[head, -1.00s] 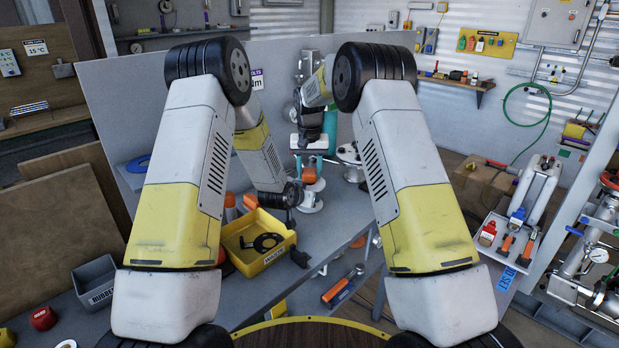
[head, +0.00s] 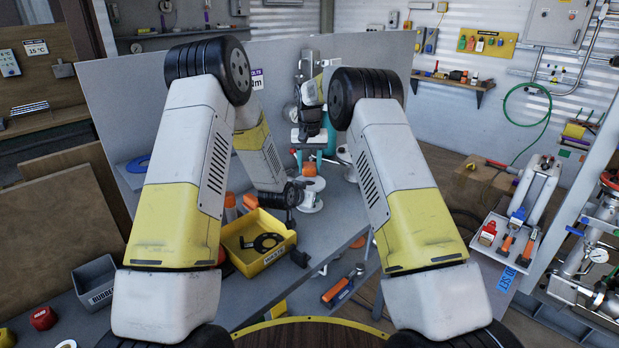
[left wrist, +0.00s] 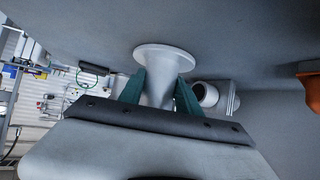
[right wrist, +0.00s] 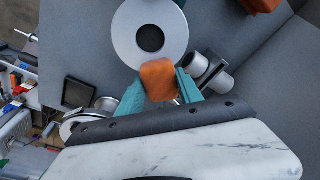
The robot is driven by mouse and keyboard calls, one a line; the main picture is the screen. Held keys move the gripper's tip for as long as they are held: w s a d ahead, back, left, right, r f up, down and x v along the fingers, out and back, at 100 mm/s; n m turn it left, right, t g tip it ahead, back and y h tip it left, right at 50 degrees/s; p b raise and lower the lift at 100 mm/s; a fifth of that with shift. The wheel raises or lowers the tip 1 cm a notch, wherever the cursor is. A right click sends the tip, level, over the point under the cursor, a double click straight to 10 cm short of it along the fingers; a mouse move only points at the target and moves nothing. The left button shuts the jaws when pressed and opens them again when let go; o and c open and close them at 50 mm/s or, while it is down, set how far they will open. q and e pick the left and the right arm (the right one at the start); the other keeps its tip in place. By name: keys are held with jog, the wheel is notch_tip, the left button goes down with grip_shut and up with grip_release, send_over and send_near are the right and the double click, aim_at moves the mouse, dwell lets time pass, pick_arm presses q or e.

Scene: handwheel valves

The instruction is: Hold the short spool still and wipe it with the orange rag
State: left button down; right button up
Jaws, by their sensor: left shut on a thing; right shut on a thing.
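The short spool (head: 311,185) is a pale grey flanged pipe piece standing upright on the grey bench. My left gripper (left wrist: 160,88) is shut on its narrow neck, with a round flange beyond the fingertips. In the head view the left fingers are mostly hidden by my arm. My right gripper (right wrist: 158,88) is shut on the orange rag (right wrist: 158,78), which also shows small in the head view (head: 308,169). The rag overlaps the near edge of the spool's round, holed top flange (right wrist: 130,30) in the right wrist view; I cannot tell whether it touches.
A yellow bin (head: 262,262) with dark rings stands on the bench in front of the spool. An orange item (head: 250,202) lies left of the spool. Another grey pipe piece (right wrist: 205,75) is close to my right gripper. A tool tray (head: 497,245) is at right.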

jog(key=shift+r, duration=3.55)
pick_arm(q)
jog(key=c, duration=0.9)
grip_release()
jog(key=shift+r, duration=0.1)
jog(key=shift+o, duration=0.7)
